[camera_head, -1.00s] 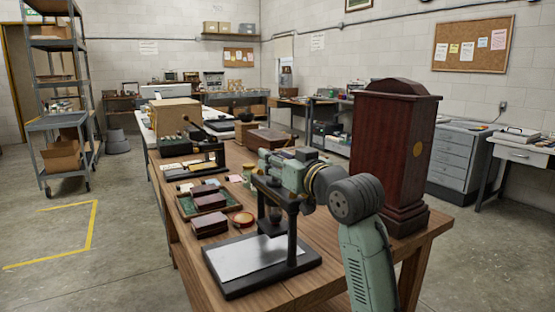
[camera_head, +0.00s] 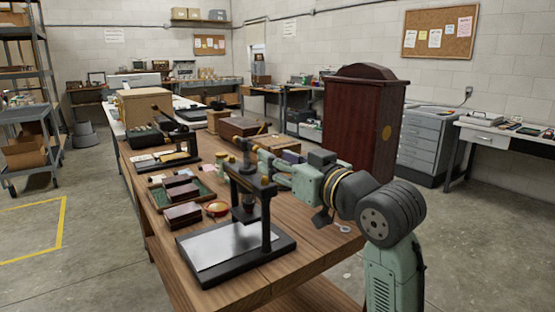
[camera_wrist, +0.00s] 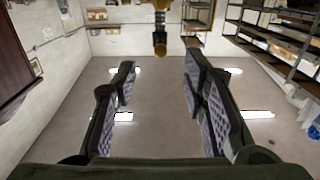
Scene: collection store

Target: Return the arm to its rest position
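My gripper shows in the wrist view (camera_wrist: 160,72) with its two dark, ribbed fingers spread apart and nothing between them. In the head view my green and grey arm reaches left from the lower right, low over the wooden table (camera_head: 325,240). A dark rod with a brass tip (camera_wrist: 160,40) hangs in the wrist view beyond the fingers.
Small brown boxes (camera_head: 183,214) and a green tray (camera_head: 207,193) lie left of the press. A shelf rack (camera_head: 28,110) stands at far left. Open floor (camera_head: 95,270) lies left of the table.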

